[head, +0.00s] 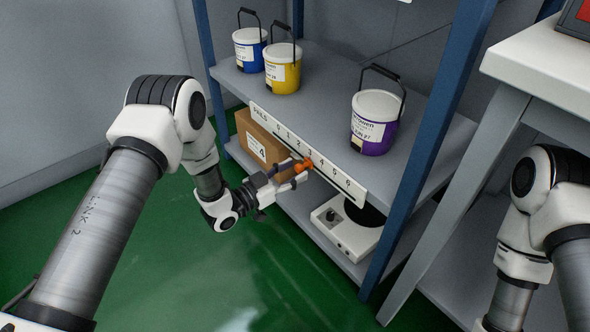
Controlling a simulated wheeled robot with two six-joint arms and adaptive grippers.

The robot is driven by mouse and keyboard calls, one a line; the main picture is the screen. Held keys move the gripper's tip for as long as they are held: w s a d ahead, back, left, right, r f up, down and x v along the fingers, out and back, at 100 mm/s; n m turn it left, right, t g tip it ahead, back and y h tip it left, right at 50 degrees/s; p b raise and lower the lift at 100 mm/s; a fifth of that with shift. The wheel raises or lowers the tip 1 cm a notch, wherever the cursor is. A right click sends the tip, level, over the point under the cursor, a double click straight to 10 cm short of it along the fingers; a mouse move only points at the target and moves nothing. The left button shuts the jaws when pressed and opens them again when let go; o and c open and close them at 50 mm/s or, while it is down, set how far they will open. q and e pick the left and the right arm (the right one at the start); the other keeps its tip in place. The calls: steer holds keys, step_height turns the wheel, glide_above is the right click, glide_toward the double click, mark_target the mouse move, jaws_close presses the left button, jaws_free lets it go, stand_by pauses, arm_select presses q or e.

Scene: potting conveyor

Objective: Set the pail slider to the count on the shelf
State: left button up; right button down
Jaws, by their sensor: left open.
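The slider strip (353,190) on the shelf's front edge is white, marked PAILS with a row of numbers from 0 to 6. Its orange slider knob (307,162) sits just below the 3. My left gripper (298,172) is open, its fingertips right at the knob; I cannot tell whether they touch it. On the upper shelf (325,93) stand three pails: a blue pail (249,52) and a yellow pail (283,72) at the left, and a purple pail (374,128) at the right. My right arm shows at the right edge; its gripper is out of view.
A cardboard box (262,140) and a white device (345,233) with a dark round top stand on the lower shelf. A blue post (428,140) rises right of the strip. A white table (550,66) stands at the right. Green floor is clear in front.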

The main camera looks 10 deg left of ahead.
arm_select(q)
steer(key=v, duration=1.1)
